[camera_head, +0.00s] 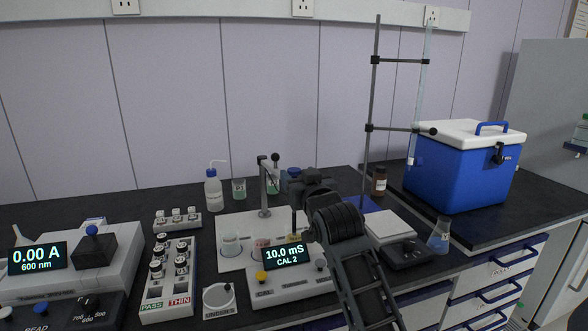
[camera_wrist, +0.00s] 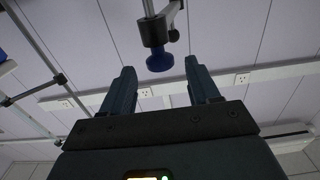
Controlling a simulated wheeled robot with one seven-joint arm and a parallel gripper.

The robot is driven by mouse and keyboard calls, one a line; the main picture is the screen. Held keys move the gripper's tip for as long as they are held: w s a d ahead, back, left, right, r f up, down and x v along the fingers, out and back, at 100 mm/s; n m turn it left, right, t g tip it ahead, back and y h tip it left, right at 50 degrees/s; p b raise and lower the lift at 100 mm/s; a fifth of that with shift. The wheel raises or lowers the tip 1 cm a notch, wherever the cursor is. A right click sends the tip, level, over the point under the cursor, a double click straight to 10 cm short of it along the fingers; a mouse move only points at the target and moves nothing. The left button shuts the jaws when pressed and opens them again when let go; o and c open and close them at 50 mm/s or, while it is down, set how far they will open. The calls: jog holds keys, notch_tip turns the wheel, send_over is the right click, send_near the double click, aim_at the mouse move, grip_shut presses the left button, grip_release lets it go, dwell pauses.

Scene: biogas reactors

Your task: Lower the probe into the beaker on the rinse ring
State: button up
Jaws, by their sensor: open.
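My gripper (camera_head: 290,188) is over the white stand base (camera_head: 232,262) in the head view, and my wrist hides part of what lies behind and below it. In the wrist view my gripper (camera_wrist: 163,84) has its two fingers apart with nothing between them. A blue knob (camera_wrist: 158,62) under a dark clamp (camera_wrist: 154,32) shows just beyond the fingertips, apart from them. A clear beaker (camera_head: 231,243) stands on the base's left side. A grey post (camera_head: 264,188) with dark knobs rises behind it. I cannot make out the probe clearly.
The meter (camera_head: 285,257) reads 10.0 mS, CAL 2. A vial rack (camera_head: 166,275), a cup (camera_head: 219,298) and a wash bottle (camera_head: 213,190) stand to the left. A tall rod stand (camera_head: 370,100), a blue cooler (camera_head: 462,170) and a flask (camera_head: 439,236) are to the right.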

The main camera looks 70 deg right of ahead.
aim_at(296, 173)
jog(key=shift+p+x, duration=0.35)
jog(key=shift+x, duration=1.7)
jog(key=shift+c, duration=0.2)
grip_shut()
